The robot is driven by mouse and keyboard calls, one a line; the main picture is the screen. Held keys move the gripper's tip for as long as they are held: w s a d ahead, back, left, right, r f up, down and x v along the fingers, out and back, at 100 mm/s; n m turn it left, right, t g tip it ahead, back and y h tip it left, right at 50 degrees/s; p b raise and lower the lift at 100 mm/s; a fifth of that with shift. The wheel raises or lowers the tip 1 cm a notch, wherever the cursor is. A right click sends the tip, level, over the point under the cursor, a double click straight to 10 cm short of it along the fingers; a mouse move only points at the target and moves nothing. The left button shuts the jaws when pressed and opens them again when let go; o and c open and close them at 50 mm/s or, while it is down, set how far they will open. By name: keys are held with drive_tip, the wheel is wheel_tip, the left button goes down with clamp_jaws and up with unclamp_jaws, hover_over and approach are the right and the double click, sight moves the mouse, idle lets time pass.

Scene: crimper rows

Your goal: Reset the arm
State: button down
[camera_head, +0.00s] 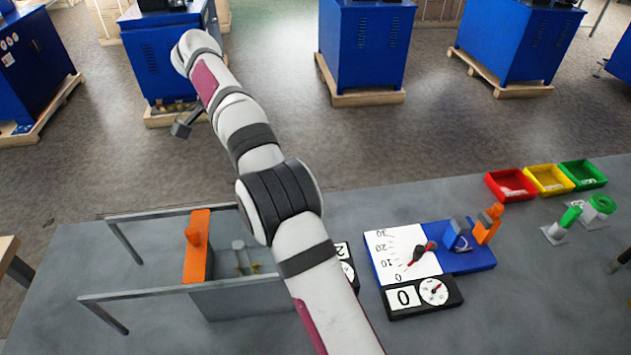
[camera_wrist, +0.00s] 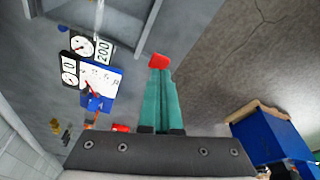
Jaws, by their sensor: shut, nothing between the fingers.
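My gripper (camera_wrist: 159,76) shows in the wrist view with its teal fingers closed together. Nothing is between them, and a red patch shows at their tips. In the head view my arm reaches from the bottom middle up to the upper left, over the table's back edge. The gripper is hard to make out there, past the raised arm. The fingers point at open space, clear of the bench items.
The grey table (camera_head: 560,300) carries a rail frame with an orange block (camera_head: 198,246), a blue gauge board (camera_head: 402,251) and a black dial unit (camera_head: 421,297). Red (camera_head: 511,185), yellow (camera_head: 548,180) and green (camera_head: 583,175) trays stand back right. Blue cabinets (camera_head: 365,45) stand beyond.

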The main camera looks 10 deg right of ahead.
drive_tip(key=s+d+r+n+g+y, duration=0.1)
drive_tip(key=s+d+r+n, duration=0.2)
drive_tip(key=s, duration=0.4)
drive_tip(key=s+d+r+n+y, duration=0.1)
drive_tip(key=s+d+r, duration=0.2)
drive_tip(key=s+d, duration=0.3)
drive_tip(key=s+f+n+y, duration=0.1)
drive_tip(key=s+f, duration=0.3)
drive_tip(key=s, duration=0.9)
drive_tip(key=s+f+n+y, duration=0.1)
drive_tip(key=s+f+n, duration=0.2)
drive_tip(key=s, duration=1)
drive_tip(key=shift+d+f, duration=0.4)
drive_tip(key=shift+f, duration=0.55)
idle(3.1)
